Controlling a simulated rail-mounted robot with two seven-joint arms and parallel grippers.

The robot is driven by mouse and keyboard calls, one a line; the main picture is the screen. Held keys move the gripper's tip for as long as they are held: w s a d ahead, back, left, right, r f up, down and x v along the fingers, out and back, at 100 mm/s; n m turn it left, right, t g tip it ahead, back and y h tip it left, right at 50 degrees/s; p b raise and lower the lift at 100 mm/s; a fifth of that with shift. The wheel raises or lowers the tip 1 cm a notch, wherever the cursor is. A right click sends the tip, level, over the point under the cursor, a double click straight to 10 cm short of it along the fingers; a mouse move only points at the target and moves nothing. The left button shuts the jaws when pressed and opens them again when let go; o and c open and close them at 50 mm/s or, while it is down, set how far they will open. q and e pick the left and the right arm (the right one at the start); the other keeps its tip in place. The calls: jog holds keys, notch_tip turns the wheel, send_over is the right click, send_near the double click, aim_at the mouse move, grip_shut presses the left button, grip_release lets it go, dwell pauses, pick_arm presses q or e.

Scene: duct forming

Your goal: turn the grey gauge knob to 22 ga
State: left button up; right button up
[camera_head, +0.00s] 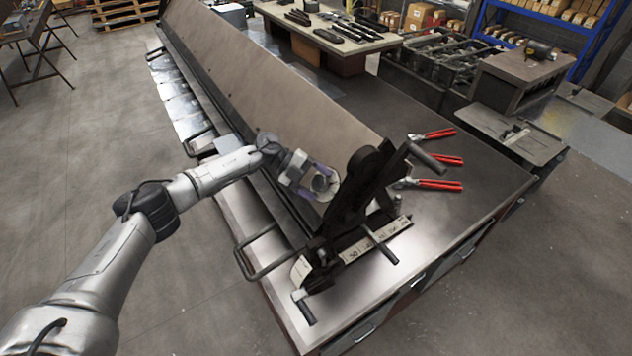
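The grey gauge knob (320,184) is a small dark round piece on a pale dial plate (331,193), at the right end of the long brake machine. My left gripper (317,182) reaches in from the left, its purple fingers apart with the knob between them. I cannot tell whether the fingers press on it. The dial's markings and the knob's pointer are too small to read. My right gripper is not in view.
The dark lever frame (352,200) with handles stands just right of the knob. Several red-handled pliers (436,159) lie on the bench top (468,190). A bent bar handle (258,258) sticks out at the bench's front left.

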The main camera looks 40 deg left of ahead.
pick_arm(q)
jog(key=shift+a+r, duration=0.1)
jog(key=shift+r, duration=0.05)
jog(key=b+v, duration=0.3)
jog(key=v, duration=1)
jog(key=shift+a, duration=0.25)
jog(key=shift+s, duration=0.1)
